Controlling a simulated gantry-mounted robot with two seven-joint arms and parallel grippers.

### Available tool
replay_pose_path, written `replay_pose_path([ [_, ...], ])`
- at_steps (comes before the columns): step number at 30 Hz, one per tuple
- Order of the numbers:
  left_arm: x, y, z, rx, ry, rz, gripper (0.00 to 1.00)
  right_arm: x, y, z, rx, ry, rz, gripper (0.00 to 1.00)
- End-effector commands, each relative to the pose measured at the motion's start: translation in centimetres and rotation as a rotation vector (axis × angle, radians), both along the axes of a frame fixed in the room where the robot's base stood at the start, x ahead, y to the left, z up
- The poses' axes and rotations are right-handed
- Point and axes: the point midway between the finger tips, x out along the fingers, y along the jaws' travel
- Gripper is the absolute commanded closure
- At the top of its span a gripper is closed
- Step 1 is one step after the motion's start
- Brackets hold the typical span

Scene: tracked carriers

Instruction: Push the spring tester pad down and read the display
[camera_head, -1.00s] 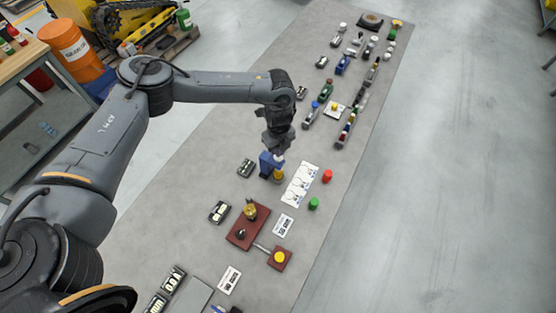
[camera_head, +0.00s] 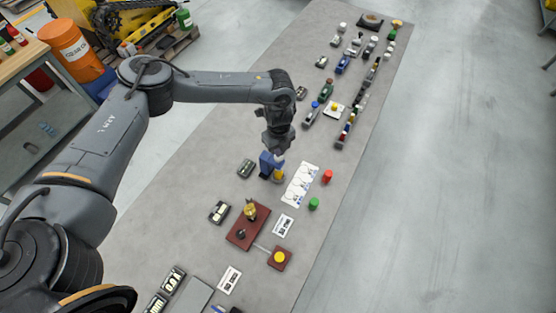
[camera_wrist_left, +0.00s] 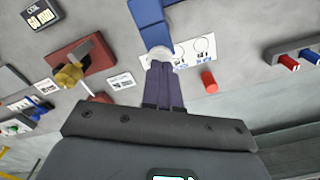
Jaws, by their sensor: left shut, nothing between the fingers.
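The spring tester is a blue upright block (camera_head: 265,163) with a small round yellow part (camera_head: 279,176) at its foot. In the left wrist view its blue body (camera_wrist_left: 148,12) enters from the top. My left gripper (camera_head: 280,157) points down right beside the block, above the yellow part. Its dark fingers (camera_wrist_left: 162,66) are closed together and hold nothing. A pale round piece (camera_wrist_left: 159,52) shows at the fingertips; I cannot tell if they touch it. A small black display (camera_head: 246,168) stands left of the tester; a display with digits (camera_wrist_left: 41,14) shows in the wrist view. My right gripper is not in view.
A white sheet with circles (camera_head: 299,185) lies right of the tester, with red (camera_head: 327,176) and green (camera_head: 314,204) cylinders beside it. A dark red board (camera_head: 241,236) with a brass-coloured part is nearer. Several small devices line the table's far end. The table's left side is fairly clear.

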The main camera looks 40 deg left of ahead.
Motion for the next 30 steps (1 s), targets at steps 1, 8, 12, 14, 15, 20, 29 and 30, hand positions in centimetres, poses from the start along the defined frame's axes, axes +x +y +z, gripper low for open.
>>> replay_pose_path([
  [1, 0.0, 0.0, 0.0, 0.0, 0.0, 0.0, 1.0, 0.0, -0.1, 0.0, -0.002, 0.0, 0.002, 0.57],
  [8, 0.0, 0.0, -0.2, 0.0, 0.0, 0.0, 1.0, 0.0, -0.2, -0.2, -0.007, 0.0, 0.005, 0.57],
  [12, 0.0, 0.0, -0.7, -0.001, 0.001, 0.0, 1.0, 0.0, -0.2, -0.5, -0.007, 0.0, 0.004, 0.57],
  [14, 0.0, 0.0, -1.0, -0.001, 0.0, 0.001, 1.0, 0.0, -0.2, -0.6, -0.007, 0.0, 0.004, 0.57],
  [15, 0.0, 0.0, -1.2, -0.001, 0.0, 0.001, 1.0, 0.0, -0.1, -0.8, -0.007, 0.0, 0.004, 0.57],
  [20, 0.0, 0.0, -2.0, -0.001, 0.0, 0.001, 1.0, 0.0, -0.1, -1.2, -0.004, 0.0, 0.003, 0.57],
  [29, 0.0, 0.0, -2.6, 0.0, 0.0, 0.0, 1.0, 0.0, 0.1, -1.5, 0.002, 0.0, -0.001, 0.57],
  [30, 0.0, 0.0, -2.6, 0.0, 0.0, 0.0, 1.0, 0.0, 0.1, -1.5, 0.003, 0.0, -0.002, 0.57],
])
